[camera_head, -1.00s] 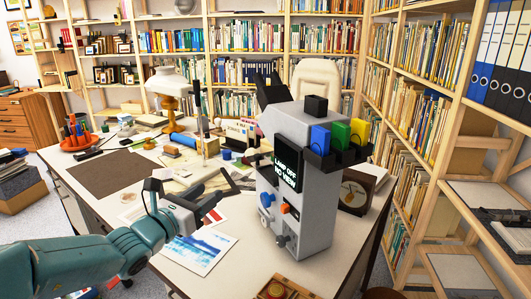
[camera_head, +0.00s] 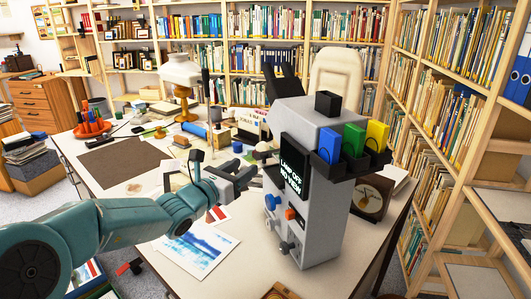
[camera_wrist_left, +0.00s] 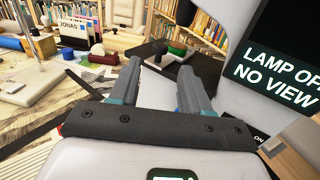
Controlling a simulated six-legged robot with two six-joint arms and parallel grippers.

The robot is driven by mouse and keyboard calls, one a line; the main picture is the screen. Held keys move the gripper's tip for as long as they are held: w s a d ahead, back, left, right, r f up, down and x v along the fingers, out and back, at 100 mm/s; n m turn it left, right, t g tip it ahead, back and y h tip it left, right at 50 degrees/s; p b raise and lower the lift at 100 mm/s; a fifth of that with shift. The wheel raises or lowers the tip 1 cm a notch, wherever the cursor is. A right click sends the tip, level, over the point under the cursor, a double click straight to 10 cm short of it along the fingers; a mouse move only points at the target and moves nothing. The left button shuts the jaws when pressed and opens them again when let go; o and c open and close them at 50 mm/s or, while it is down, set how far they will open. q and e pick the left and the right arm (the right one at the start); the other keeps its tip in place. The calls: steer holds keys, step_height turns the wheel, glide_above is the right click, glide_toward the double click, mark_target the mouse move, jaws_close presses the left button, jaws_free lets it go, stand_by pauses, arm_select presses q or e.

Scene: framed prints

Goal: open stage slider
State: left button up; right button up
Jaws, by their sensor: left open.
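A tall grey device (camera_head: 318,235) stands on the table, with a dark screen (camera_head: 293,172) reading "LAMP OFF NO VIEW". The screen (camera_wrist_left: 278,62) also shows at the right of the left wrist view. Blue and orange knobs (camera_head: 291,214) sit on the device's front. My left gripper (camera_head: 245,178) is just left of the screen, seemingly apart from it. In the left wrist view its two fingers (camera_wrist_left: 160,70) are spread with nothing between them. A dark flat surface (camera_wrist_left: 203,72) lies beyond the fingers. I cannot make out which part is the stage slider. My right gripper is not in view.
Blue, green and yellow holders (camera_head: 352,141) stick out from the device's upper right. A lamp (camera_head: 182,75) and papers crowd the table behind my gripper. A blue print (camera_head: 198,247) lies below my arm. A dark mat (camera_head: 112,163) lies at left.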

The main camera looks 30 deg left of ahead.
mark_target(261, 155)
arm_select(q)
steer(key=w, duration=0.3)
steer(key=w+d, duration=0.1)
steer(key=w, duration=0.2)
steer(key=w+p, duration=0.1)
steer(key=w, duration=0.3)
steer(key=shift+d, duration=0.25)
steer(key=shift+s+a, duration=0.1)
jaws_close()
